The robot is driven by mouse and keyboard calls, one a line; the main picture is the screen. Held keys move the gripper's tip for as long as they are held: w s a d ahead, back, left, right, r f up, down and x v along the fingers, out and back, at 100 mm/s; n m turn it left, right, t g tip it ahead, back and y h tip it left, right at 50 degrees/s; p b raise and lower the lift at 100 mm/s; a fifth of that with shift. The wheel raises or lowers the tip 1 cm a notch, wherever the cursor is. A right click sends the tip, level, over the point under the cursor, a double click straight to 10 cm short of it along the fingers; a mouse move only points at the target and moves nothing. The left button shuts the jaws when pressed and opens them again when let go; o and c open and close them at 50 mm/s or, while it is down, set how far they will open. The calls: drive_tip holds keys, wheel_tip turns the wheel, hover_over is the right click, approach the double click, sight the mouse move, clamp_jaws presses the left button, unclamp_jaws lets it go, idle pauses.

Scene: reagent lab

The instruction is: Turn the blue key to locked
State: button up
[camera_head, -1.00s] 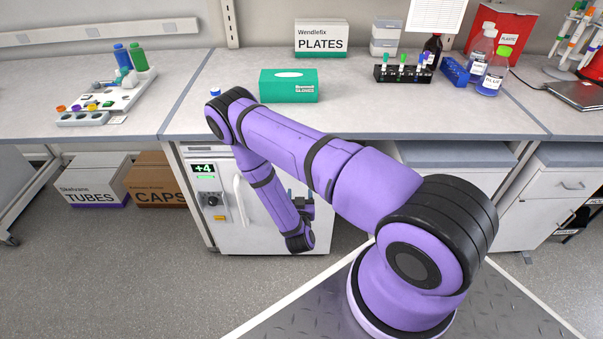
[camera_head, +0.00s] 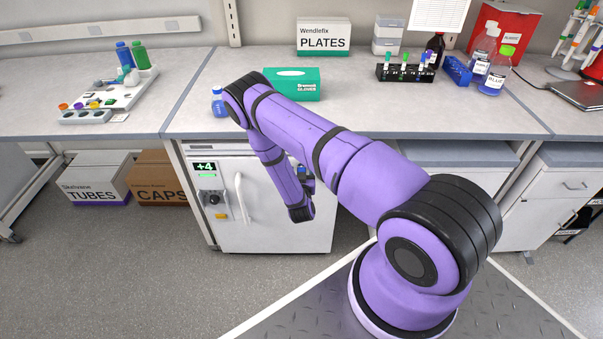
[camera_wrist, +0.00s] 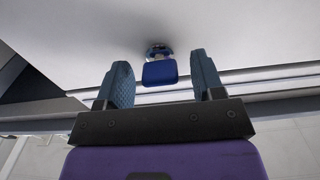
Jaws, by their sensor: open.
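The blue key (camera_wrist: 160,73) shows in the wrist view as a flat blue grip in front of a round metal lock (camera_wrist: 158,50) on a white surface. My gripper (camera_wrist: 162,66) is open, with one finger left of the key and one right of it. There is a gap to the key on each side. I cannot tell how deep the key sits between the fingers. In the head view my gripper (camera_head: 304,178) is partly hidden behind my arm, close to the white fridge (camera_head: 270,228) under the bench. I cannot make out the key there.
The fridge has a panel with a +4 display (camera_head: 205,166), a dark knob and a white handle (camera_head: 240,198). The bench edge runs above my gripper. On the bench stand a blue-capped bottle (camera_head: 218,104) and a green glove box (camera_head: 291,84) near my arm.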

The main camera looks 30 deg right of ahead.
drive_tip(key=c, duration=0.9)
drive_tip(key=shift+c, duration=0.2)
drive_tip(key=shift+n, duration=0.4)
drive_tip(key=n, duration=1.3)
drive_tip(key=shift+n, duration=2)
